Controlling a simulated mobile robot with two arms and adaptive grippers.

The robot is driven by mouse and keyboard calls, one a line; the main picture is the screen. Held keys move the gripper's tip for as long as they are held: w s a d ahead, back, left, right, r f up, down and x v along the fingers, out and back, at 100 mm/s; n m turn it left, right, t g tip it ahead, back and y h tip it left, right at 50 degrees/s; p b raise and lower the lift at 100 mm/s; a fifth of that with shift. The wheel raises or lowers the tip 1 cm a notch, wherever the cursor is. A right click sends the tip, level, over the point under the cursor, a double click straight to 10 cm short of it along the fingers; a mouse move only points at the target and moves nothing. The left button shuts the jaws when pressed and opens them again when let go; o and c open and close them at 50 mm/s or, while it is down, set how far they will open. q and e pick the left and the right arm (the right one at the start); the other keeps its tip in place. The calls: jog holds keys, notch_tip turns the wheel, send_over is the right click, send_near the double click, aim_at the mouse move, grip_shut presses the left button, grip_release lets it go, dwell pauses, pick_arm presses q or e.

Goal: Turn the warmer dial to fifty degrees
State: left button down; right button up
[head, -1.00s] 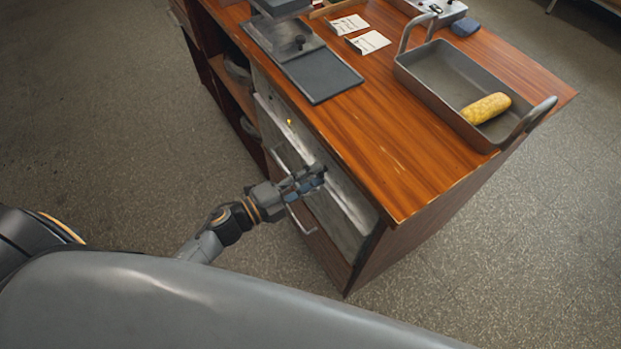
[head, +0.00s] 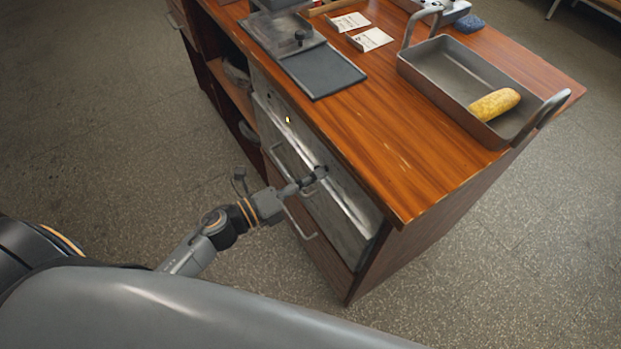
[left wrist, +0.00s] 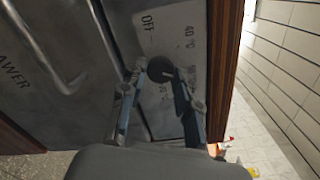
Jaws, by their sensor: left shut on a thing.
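The warmer dial is a small dark round knob (left wrist: 160,70) on the grey metal front panel (left wrist: 205,25) in the left wrist view. "OFF" and "40 °C" are printed beside it; other print is partly covered by my fingers. My left gripper (head: 311,180) reaches the panel under the counter edge in the head view. In the left wrist view its fingers (left wrist: 158,84) are on either side of the knob, shut on it. Which mark the dial points to cannot be read. My right gripper is out of view.
Bar handles (head: 300,222) stick out of the front close below my left gripper. A wooden counter (head: 400,170) overhangs above, with a metal pan (head: 440,93) holding a corn cob (head: 494,103). A yellow light (head: 288,119) glows on the front. The floor on the left is clear.

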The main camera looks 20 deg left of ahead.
pick_arm(q)
jog(key=shift+f, duration=0.1)
dwell(0.4)
jog(key=c, duration=1)
grip_release()
jog(key=v, duration=1.2)
